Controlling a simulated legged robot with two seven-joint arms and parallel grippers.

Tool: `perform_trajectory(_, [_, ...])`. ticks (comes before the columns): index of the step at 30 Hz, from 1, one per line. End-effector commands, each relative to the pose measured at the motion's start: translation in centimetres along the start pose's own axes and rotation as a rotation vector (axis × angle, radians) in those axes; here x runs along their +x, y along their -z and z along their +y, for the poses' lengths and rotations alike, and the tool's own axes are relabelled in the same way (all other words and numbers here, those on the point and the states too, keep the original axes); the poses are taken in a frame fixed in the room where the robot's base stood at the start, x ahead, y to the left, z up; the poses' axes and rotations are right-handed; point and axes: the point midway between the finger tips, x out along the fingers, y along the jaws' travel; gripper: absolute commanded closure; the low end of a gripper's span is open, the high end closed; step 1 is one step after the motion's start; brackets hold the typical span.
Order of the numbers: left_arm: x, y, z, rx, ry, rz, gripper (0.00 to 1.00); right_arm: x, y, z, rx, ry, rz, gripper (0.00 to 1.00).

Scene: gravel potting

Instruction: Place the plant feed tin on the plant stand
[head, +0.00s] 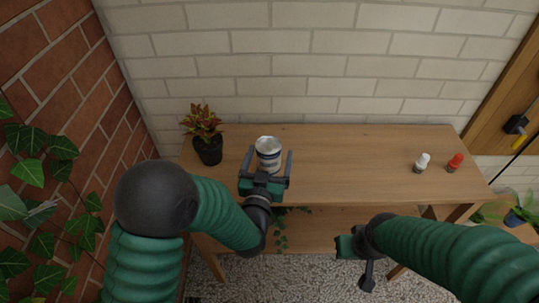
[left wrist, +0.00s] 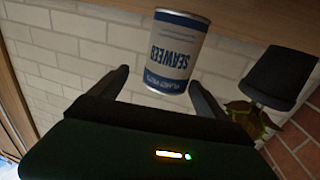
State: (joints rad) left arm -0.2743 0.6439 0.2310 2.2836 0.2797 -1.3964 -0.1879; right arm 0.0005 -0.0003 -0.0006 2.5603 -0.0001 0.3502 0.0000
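The plant feed tin (head: 268,152) is a white and blue can standing on the wooden table (head: 340,165). In the left wrist view the tin (left wrist: 177,50) shows a "SEAWEED" label, upside down in the picture. My left gripper (head: 267,160) is open, its fingers on either side of the tin with visible gaps. In the left wrist view the tin is ahead of the open fingers (left wrist: 160,88). My right gripper (head: 356,260) hangs in front of the table; its opening is unclear. I cannot make out a separate plant stand with certainty.
A dark pot (head: 208,150) with a red-green plant stands left of the tin. A white bottle (head: 422,162) and a red bottle (head: 455,162) stand at the table's right. A blue pot (head: 514,218) is at the lower right. The table's middle is clear.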

Motion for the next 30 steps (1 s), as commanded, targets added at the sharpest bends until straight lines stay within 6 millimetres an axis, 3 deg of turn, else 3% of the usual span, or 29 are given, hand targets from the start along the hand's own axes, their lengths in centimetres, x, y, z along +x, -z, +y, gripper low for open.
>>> perform_trajectory(8, [-0.5,0.0,-0.1,0.0,0.002,0.0,0.14,0.0,0.0,0.0,-0.001,0.0,0.0,0.75])
perform_trajectory(11, [-2.2,0.0,0.1,0.002,0.001,-0.001,0.14,0.1,0.0,0.0,-0.001,0.0,0.0,0.75])
perform_trajectory(16, [-6.5,0.1,0.1,0.004,-0.001,-0.002,0.14,0.1,0.0,0.0,-0.001,0.0,0.0,0.75])
perform_trajectory(19, [-9.2,0.8,0.1,0.005,0.0,-0.008,0.14,-2.7,0.7,0.0,-0.001,0.0,0.0,0.75])
perform_trajectory(24, [-10.3,0.9,-0.1,-0.001,0.005,-0.008,0.14,-6.6,1.6,0.0,-0.001,0.0,0.001,0.75])
perform_trajectory(30, [-11.7,0.4,0.0,0.001,0.003,-0.003,0.14,-8.6,2.0,0.0,-0.001,0.0,0.0,0.75])
